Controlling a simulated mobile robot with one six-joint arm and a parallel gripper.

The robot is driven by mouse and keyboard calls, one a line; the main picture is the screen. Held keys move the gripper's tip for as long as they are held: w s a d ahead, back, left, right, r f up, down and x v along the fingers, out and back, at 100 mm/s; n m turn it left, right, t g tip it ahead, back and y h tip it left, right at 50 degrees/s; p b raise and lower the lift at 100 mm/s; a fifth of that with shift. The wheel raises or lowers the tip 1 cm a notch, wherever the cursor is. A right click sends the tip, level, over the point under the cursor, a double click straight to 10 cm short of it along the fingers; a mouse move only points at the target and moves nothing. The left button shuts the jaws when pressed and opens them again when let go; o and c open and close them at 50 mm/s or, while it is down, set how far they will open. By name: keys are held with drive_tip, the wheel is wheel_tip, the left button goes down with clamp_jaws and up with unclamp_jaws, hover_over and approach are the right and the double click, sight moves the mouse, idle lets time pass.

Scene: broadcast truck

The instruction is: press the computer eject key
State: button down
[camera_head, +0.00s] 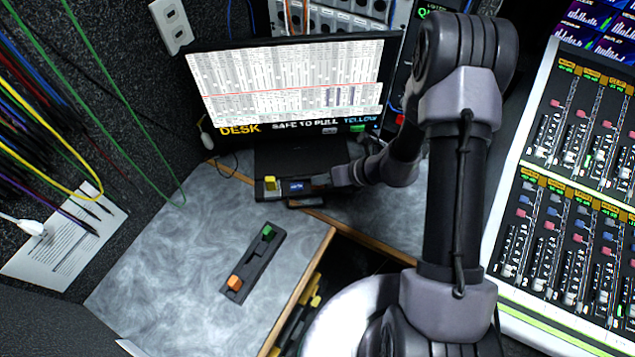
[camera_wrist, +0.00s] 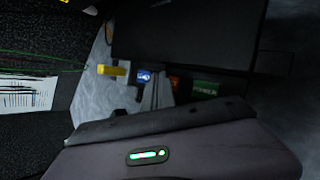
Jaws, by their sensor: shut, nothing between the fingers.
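A black unit (camera_head: 290,158) sits on the desk under the monitor. Its front strip carries a yellow key (camera_head: 270,183) and a lit blue key (camera_head: 297,186). The wrist view shows the yellow key (camera_wrist: 112,70), the blue key (camera_wrist: 144,76) with small unreadable lettering, a dim orange key (camera_wrist: 175,84) and a green key (camera_wrist: 205,88). Which of them is the eject key I cannot read. My gripper (camera_head: 322,184) is shut and empty, just right of the blue key, its fingers close to the strip. Whether they touch it I cannot tell. My arm hides the strip's right end.
A monitor (camera_head: 290,85) stands behind the unit. A separate black strip with green and orange keys (camera_head: 255,262) lies on the grey desk (camera_head: 190,270). A mixing console (camera_head: 570,180) is at the right. Coloured cables hang at the left. The desk's left part is clear.

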sight(321, 186)
drive_tip(key=shift+r+p, duration=0.4)
drive_tip(key=shift+r, duration=0.3)
wheel_tip(321, 186, up, 5)
drive_tip(key=p, duration=0.4)
idle(0.4)
